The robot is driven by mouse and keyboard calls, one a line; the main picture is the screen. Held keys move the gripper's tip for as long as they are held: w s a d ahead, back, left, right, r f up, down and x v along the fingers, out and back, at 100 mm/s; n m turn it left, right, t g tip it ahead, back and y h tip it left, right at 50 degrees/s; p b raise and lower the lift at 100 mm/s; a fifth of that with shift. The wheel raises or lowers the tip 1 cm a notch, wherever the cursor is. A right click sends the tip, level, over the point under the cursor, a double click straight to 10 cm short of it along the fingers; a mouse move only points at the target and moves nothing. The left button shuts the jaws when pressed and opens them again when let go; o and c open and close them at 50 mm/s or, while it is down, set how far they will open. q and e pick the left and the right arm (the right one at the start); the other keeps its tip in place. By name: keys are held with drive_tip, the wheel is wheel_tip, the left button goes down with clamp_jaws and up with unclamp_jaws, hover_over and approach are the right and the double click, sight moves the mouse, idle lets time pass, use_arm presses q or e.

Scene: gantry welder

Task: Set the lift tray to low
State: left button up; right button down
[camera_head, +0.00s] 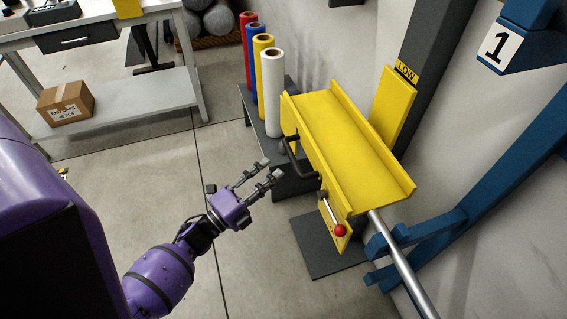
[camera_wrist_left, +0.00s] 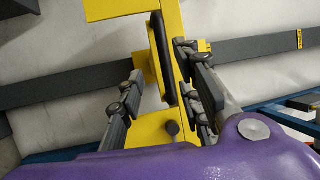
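The yellow lift tray (camera_head: 350,145) is a channel-shaped shelf on a dark upright post (camera_head: 432,60). Its yellow back plate (camera_head: 393,105) reaches up to just below a LOW label (camera_head: 406,71). A black handle (camera_head: 297,160) is on the tray's left side; it also shows in the wrist view (camera_wrist_left: 162,58). A lever with a red knob (camera_head: 340,230) is on the tray's near end. My left gripper (camera_head: 270,168) is open and empty, just left of the handle and apart from it. In the wrist view the handle appears between the fingers. My right gripper is not in view.
A dark stand (camera_head: 262,125) with several coloured rolls is beyond the handle. Blue frame arms (camera_head: 490,185) and a metal bar (camera_head: 403,262) are at the right. A workbench (camera_head: 110,100) with a cardboard box (camera_head: 66,102) is at the far left. Floor between is clear.

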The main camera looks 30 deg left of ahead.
use_arm(q)
drive_tip(key=v, duration=0.3)
drive_tip(key=shift+s+f, duration=0.1)
drive_tip(key=shift+s, duration=0.3)
drive_tip(key=shift+a, duration=0.1)
